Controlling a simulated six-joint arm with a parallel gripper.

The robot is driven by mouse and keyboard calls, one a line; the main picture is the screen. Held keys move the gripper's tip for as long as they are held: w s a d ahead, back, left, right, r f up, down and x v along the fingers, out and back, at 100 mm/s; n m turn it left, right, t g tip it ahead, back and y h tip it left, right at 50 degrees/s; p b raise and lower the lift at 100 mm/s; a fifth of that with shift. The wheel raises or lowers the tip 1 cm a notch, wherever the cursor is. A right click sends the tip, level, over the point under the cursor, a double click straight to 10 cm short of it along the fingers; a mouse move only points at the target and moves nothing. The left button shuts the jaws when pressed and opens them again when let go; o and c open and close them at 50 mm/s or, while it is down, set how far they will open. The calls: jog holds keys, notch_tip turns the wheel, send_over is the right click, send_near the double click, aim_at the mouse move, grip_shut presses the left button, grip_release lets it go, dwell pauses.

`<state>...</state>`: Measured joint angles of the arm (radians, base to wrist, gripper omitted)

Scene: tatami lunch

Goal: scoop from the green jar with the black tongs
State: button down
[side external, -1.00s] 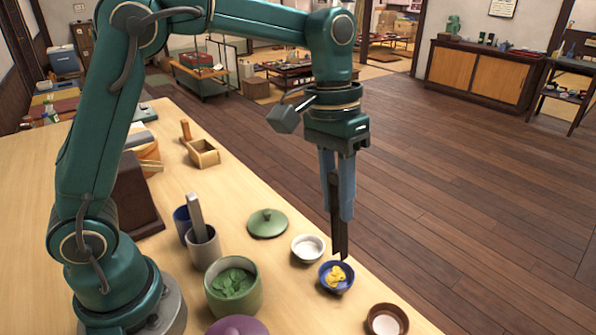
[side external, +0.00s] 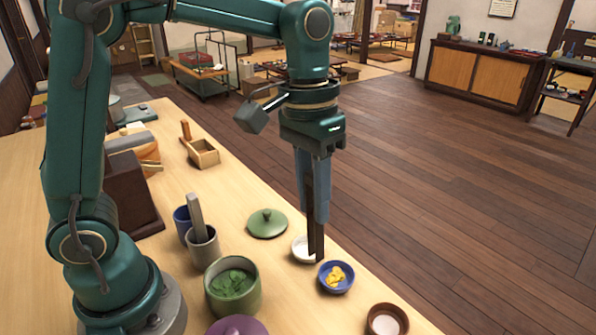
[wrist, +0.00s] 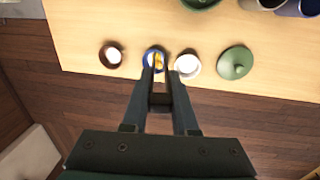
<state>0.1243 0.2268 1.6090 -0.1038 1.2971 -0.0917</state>
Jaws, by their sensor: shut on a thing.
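The green jar (side external: 258,290) stands open on the table with green leaves (side external: 232,283) inside; only its edge shows at the top of the wrist view (wrist: 200,3). My gripper (side external: 314,212) is shut on the black tongs (side external: 316,243), which hang tip down. The tips are right of the jar, in front of the small white bowl (side external: 299,243) and beside the blue bowl (side external: 337,289) in the side view. The tongs also show between my fingers in the wrist view (wrist: 160,101). I see nothing held in the tongs; their tips are small and hard to read.
A green lid (side external: 267,222) lies behind the jar and a purple lid (side external: 238,327) in front. The grey cup (side external: 205,252) with a stick and the blue cup (side external: 181,220) stand left. A brown bowl (side external: 375,329) is near the front edge.

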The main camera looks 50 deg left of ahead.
jog(key=s+a+r+y, duration=0.1)
jog(key=s+a+r, duration=0.1)
jog(key=s, duration=0.4)
jog(key=s+a+r, duration=0.2)
jog(key=s+r, duration=0.1)
jog(key=s, duration=0.3)
notch_tip(320, 180, down, 11)
jog(key=shift+a, duration=0.15)
dwell(0.5)
jog(key=shift+f, duration=0.1)
dwell(0.5)
jog(key=shift+a, duration=0.15)
dwell(0.4)
jog(key=shift+w, duration=0.1)
dwell(0.6)
notch_tip(320, 180, up, 9)
dwell(1.1)
